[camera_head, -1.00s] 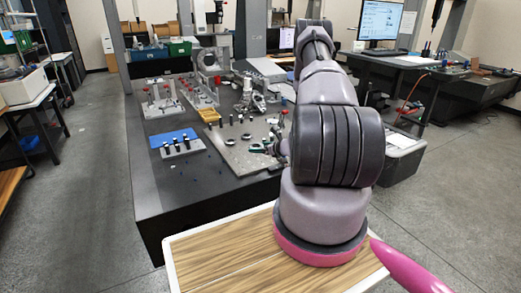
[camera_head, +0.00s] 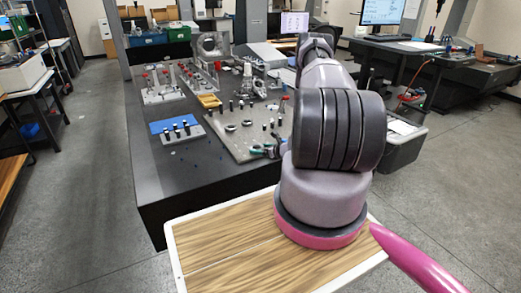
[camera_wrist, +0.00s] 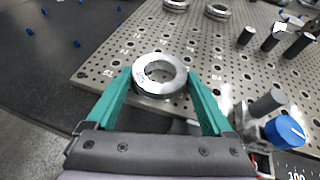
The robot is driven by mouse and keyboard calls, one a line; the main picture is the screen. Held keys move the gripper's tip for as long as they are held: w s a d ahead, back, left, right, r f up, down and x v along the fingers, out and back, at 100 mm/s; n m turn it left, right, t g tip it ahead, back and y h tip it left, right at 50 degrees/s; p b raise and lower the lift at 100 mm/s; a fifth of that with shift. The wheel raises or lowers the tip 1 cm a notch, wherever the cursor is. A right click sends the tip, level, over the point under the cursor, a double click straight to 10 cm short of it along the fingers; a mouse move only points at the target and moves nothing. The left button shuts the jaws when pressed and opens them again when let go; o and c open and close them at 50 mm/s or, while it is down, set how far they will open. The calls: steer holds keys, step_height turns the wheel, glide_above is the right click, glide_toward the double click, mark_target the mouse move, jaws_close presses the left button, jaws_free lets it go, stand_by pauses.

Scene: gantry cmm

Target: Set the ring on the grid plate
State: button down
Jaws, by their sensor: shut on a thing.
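The silver ring (camera_wrist: 160,76) is between the teal fingers of my gripper (camera_wrist: 160,82) in the wrist view. The gripper is shut on it, with a finger on each side. The grid plate (camera_wrist: 120,52), a light metal plate with rows of holes, lies below the ring, close to the plate's near edge. I cannot tell whether the ring touches the plate. In the head view the grid plate (camera_head: 240,148) lies on the dark table, and my teal gripper (camera_head: 264,151) is over its near right part, partly hidden by my arm.
Two other rings (camera_wrist: 176,4) (camera_wrist: 217,12) and several dark pins (camera_wrist: 270,37) stand on the plate. A blue-knobbed fixture (camera_wrist: 284,132) is right of my gripper. A blue mat (camera_head: 174,124) lies on the table at left. The plate left of the ring is bare.

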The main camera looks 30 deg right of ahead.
jaws_free()
